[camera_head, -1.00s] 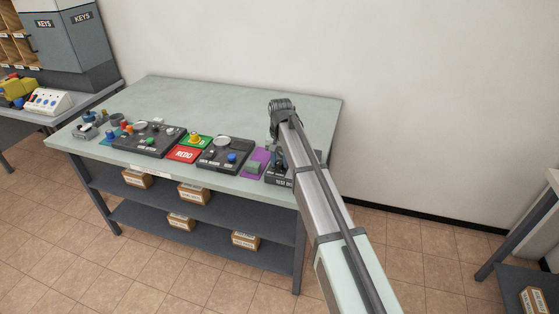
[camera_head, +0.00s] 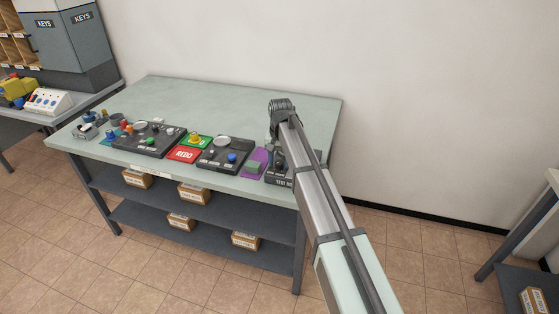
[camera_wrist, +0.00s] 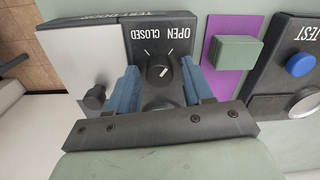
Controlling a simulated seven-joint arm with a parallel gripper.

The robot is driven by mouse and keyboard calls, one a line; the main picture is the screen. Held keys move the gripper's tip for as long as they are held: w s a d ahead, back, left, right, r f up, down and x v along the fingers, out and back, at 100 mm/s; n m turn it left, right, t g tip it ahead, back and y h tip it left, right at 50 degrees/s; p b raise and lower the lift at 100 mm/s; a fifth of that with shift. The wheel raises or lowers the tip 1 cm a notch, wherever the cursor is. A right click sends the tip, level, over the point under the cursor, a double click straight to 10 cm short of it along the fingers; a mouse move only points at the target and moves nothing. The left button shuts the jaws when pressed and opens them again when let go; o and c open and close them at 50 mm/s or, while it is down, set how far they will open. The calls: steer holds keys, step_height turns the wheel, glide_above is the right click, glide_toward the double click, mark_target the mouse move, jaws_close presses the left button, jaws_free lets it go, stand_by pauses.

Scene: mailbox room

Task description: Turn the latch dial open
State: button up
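The latch dial (camera_wrist: 158,71) is a dark round knob on a black panel (camera_wrist: 161,97) in the wrist view. Two tick marks and the words OPEN and CLOSED, upside down here, are above it. OPEN is on the right, CLOSED on the left. The dial's white mark tilts to the upper right, toward the OPEN side. My gripper (camera_wrist: 159,88) is open, its blue fingers on either side of the dial with visible gaps. In the head view my arm mostly hides the panel (camera_head: 278,177) at the table's right end.
A grey plate with a dark knob (camera_wrist: 95,97) is left of the dial. A green block (camera_wrist: 235,52) on a purple mat (camera_wrist: 216,84) is to the right, then a panel with a blue button (camera_wrist: 300,65). The table's back half (camera_head: 220,100) is clear.

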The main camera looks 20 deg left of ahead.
mark_target(280, 162)
steer(key=shift+d+n, duration=0.1)
steer(key=shift+n, duration=0.2)
steer(key=n, duration=0.7)
steer(key=shift+d, duration=0.1)
steer(key=n, duration=0.6)
steer(key=shift+w+r+n, duration=0.1)
steer(key=shift+r+n, duration=0.2)
step_height(280, 162, up, 14)
steer(key=f, duration=0.1)
steer(key=w+d+f+m+t+h, duration=0.1)
steer(key=d+f+m, duration=0.1)
steer(key=d+f, duration=0.55)
steer(key=w+d+f+m+t, duration=0.15)
steer(key=d+f, duration=0.35)
steer(key=d, duration=0.5)
steer(key=s+d+f+m, duration=0.1)
steer(key=s+d+f, duration=0.1)
steer(key=f, duration=0.3)
steer(key=s+d+f+m+g, duration=0.1)
steer(key=s+d+f, duration=0.1)
steer(key=f, duration=0.4)
steer(key=s+d+f+m+g, duration=0.1)
steer(key=s+d+f, duration=0.1)
steer(key=d+f, duration=0.2)
steer(key=shift+s+d+f+m, duration=0.15)
steer(key=shift+f+m, duration=0.05)
steer(key=shift+f, duration=0.35)
steer(key=shift+s+d+f+m, duration=0.1)
steer(key=shift+s+f+m, duration=0.05)
steer(key=shift+f, duration=0.35)
